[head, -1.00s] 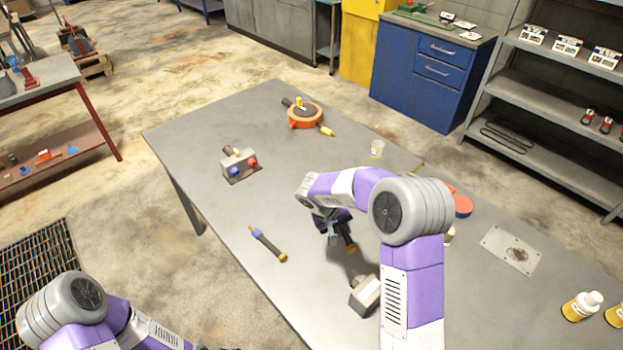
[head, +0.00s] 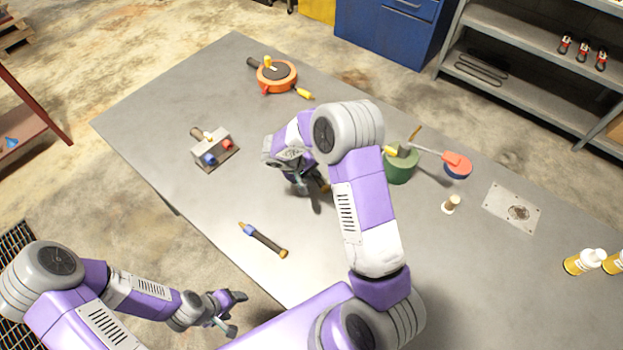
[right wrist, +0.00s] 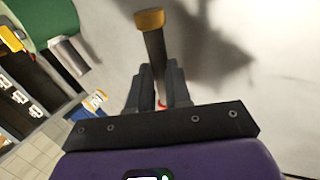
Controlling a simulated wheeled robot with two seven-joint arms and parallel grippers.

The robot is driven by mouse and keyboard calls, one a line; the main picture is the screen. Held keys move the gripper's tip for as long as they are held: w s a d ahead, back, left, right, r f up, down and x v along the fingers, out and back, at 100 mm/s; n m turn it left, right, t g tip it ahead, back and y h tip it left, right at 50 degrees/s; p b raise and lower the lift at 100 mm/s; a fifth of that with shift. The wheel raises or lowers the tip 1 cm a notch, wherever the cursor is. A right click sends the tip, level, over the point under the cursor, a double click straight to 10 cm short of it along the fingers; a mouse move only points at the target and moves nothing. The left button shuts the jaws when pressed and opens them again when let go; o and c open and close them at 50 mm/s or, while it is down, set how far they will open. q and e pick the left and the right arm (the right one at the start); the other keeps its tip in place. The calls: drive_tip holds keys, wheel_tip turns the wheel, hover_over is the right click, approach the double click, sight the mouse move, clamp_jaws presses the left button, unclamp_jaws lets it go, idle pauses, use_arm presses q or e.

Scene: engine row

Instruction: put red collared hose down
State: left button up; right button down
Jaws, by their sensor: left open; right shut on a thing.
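My right gripper (head: 306,184) is over the middle of the table, shut on a dark hose. The hose (right wrist: 156,52) has a brass-coloured end and shows between the fingers (right wrist: 160,90) in the right wrist view. A bit of red shows at the fingers' base; the rest of the hose is hidden. Its shadow falls on the table, but I cannot tell whether it touches. A similar hose with a blue collar (head: 263,240) lies on the table at the near left. My left gripper (head: 238,312) is open and empty off the table's near edge.
A grey block with blue and red ports (head: 213,146) stands left of my right gripper. An orange reel-like thing (head: 277,76) is at the back. A green cylinder (head: 400,167), a red-and-blue piece (head: 457,166) and a metal plate (head: 512,208) are to the right.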

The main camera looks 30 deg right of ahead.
sight(312, 188)
drive_tip(key=shift+w+f, duration=0.1)
drive_tip(key=shift+f, duration=1.7)
drive_tip(key=c, duration=1)
unclamp_jaws()
drive_tip(key=shift+f, duration=0.1)
drive_tip(key=shift+c, duration=0.2)
drive_tip(key=v, duration=1.2)
